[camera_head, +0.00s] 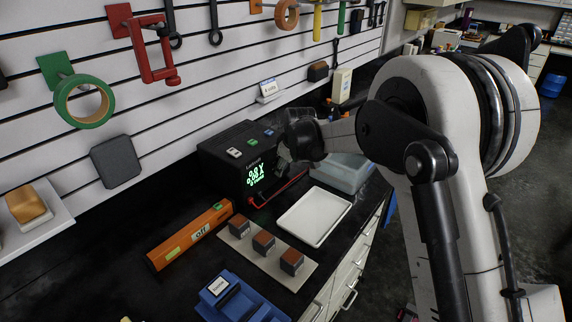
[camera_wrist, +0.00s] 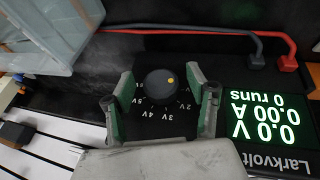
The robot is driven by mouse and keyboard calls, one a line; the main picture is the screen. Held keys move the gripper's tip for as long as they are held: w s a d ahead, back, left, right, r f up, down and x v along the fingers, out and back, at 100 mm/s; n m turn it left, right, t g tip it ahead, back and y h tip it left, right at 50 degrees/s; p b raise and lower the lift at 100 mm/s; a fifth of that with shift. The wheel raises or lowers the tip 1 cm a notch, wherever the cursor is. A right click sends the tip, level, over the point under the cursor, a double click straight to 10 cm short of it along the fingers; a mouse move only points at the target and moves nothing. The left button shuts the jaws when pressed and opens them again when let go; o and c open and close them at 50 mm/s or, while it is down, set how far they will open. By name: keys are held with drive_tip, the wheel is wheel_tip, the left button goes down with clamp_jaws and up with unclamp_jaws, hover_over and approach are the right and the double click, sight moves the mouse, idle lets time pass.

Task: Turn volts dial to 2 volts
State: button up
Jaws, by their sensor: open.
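The dial is on the black Larkvolt power supply (camera_head: 229,155), whose green display (camera_wrist: 263,121) reads 0.0 V, 0.00 A and 0 runs. My gripper (camera_wrist: 165,98) is open, with one finger on each side of the dial and visible gaps between. In the head view, my gripper hides the dial.
Red and grey leads (camera_wrist: 268,40) plug into the supply near the display. A translucent bin (camera_head: 346,172) stands right of the supply. A white tray (camera_head: 314,216), a board with several dark blocks (camera_head: 267,243) and an orange level-like bar (camera_head: 189,235) lie in front.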

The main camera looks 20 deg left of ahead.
drive_tip(key=shift+c, duration=0.5)
drive_tip(key=c, duration=1.1)
drive_tip(key=shift+o, duration=0.2)
drive_tip(key=g+y+b, duration=0.1)
drive_tip(key=g, duration=0.2)
drive_tip(key=shift+w+m+b, duration=0.2)
drive_tip(key=shift+m+b, duration=0.2)
drive_tip(key=shift+m+g+y+b, duration=0.4)
drive_tip(key=shift+g+y+b, duration=0.4)
drive_tip(key=shift+g, duration=1.2)
drive_tip(key=o, duration=1.2)
drive_tip(key=shift+c, duration=0.2)
